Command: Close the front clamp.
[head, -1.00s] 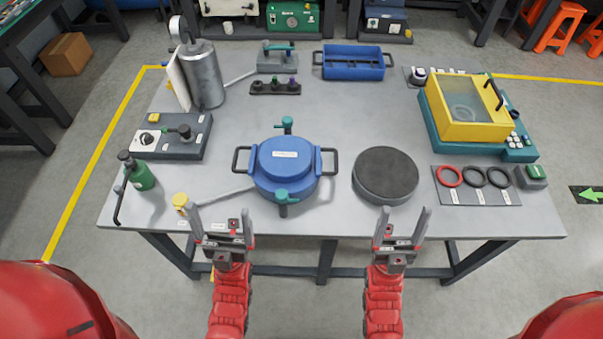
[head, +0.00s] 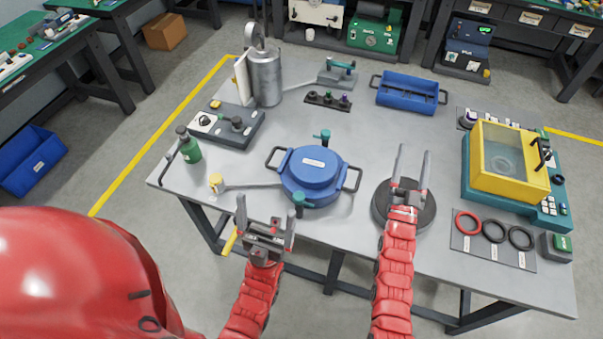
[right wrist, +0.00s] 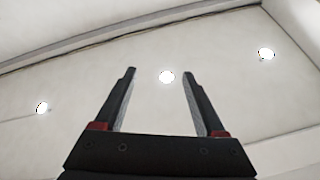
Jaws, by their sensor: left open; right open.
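The blue round pot (head: 312,178) stands on the grey table, its lid on, with a black handle at each side. The front clamp (head: 299,201) is a teal-topped part on its near rim; I cannot tell whether it is open or closed. A similar teal clamp (head: 323,137) is at the far rim.
The black pad (head: 382,207) is right of the pot. Seal rings (head: 494,231) and a yellow-lidded box (head: 509,160) are at right. Bare tabletop (head: 345,220) shows between pot and pad.

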